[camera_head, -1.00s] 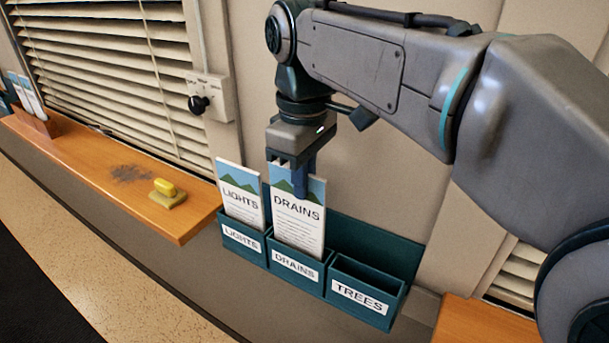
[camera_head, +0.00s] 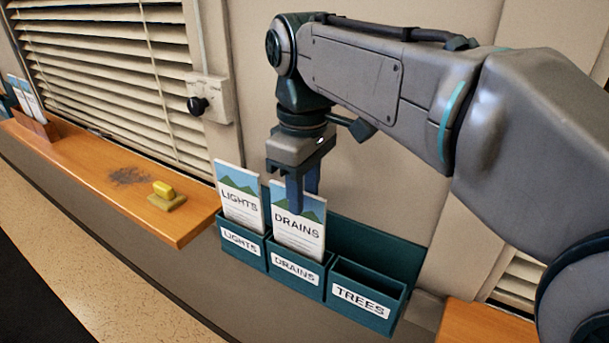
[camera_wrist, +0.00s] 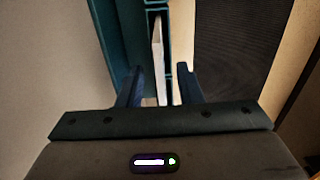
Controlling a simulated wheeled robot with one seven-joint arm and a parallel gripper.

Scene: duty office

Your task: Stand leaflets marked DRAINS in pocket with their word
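A DRAINS leaflet (camera_head: 298,238) stands upright in the middle pocket, labelled DRAINS (camera_head: 295,269), of the teal wall rack (camera_head: 372,244). Its lower part is hidden inside the pocket. My gripper (camera_head: 304,192) is at the leaflet's top edge, one finger in front of it and the other behind. In the wrist view the fingers (camera_wrist: 160,85) are apart, with the leaflet's pale edge (camera_wrist: 157,60) between them and a gap on the right side. A LIGHTS leaflet (camera_head: 240,197) stands in the left pocket, labelled LIGHTS.
The TREES pocket (camera_head: 361,296) at the right is empty. An orange wooden sill (camera_head: 100,178) at the left holds a yellow sponge-like block (camera_head: 166,195), a dark smudge and, far left, a wooden holder (camera_head: 38,128) with several leaflets, their words unreadable. A knobbed wall box (camera_head: 211,98) is above.

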